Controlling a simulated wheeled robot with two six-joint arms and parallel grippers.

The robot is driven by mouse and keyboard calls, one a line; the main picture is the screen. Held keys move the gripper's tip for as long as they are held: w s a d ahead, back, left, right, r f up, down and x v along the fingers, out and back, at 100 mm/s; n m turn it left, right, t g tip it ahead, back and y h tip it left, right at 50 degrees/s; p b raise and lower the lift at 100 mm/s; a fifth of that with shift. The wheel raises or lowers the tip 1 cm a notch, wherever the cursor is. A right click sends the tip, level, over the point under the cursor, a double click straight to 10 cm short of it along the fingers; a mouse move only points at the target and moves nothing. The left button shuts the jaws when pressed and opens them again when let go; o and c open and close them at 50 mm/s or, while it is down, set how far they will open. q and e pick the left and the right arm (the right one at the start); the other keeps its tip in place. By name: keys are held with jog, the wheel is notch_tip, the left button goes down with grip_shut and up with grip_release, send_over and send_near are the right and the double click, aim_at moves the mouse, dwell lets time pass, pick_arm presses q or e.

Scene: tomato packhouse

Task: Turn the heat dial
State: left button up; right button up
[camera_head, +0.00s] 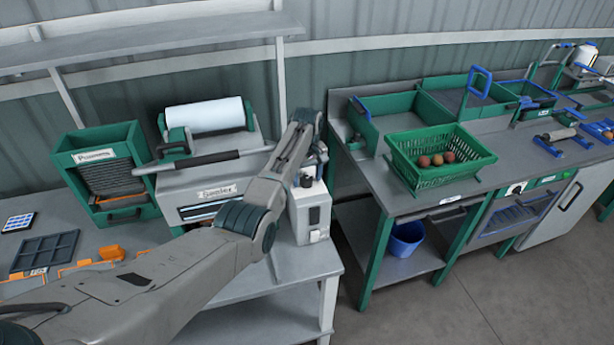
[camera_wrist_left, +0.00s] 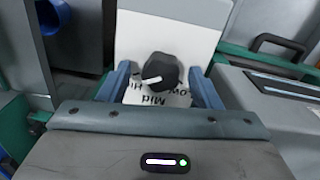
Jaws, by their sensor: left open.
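The heat dial is a black knob with a white pointer line (camera_wrist_left: 160,72). It stands on the white top of a sealer unit (camera_head: 310,212), and the knob also shows in the head view (camera_head: 306,181). In the left wrist view its labels read upside down, with Mid below the knob, Low to the right and a partly hidden Hi to the left. The pointer lies to the left, toward Hi. My left gripper (camera_wrist_left: 160,68) is open, with one blue finger on each side of the knob and gaps visible. My right gripper is not in view.
A sealer machine with a long bar (camera_head: 212,163) stands left of the dial unit. A green case (camera_head: 122,212) and a dark tray (camera_head: 45,250) are farther left. A green basket of tomatoes (camera_head: 470,165) stands on the right bench, across a floor gap.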

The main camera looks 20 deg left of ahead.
aim_at(307, 179)
pick_arm(q)
notch_tip(307, 179, up, 11)
jog(key=b, duration=0.4)
jog(key=shift+f, duration=0.15)
